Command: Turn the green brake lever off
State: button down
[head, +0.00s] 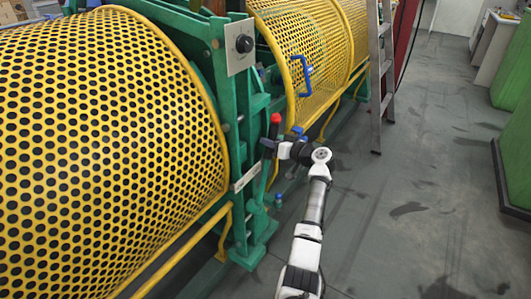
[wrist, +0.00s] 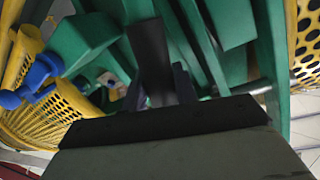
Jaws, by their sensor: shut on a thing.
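The green brake lever (head: 274,131) with a red end knob (head: 275,118) stands roughly upright beside the green machine frame in the head view. My gripper (head: 268,147) reaches it from the right and is shut on its shaft below the red knob. In the wrist view my gripper's dark finger (wrist: 152,62) stands in front of green parts. It hides much of the grip, and I cannot tell the lever from the frame there.
Yellow perforated guards (head: 90,130) flank the green frame (head: 228,110). A blue handle (head: 303,75) is on the farther guard. A ladder (head: 376,70) stands behind.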

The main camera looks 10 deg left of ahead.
jog(key=shift+w+d, duration=0.2)
jog(key=shift+w, duration=0.1)
jog(key=c, duration=1.5)
grip_release()
jog(key=o, duration=0.4)
jog(key=shift+w+f, duration=0.15)
jog(key=b+v, duration=0.1)
jog(key=v, duration=1.3)
jog(key=shift+a, duration=0.15)
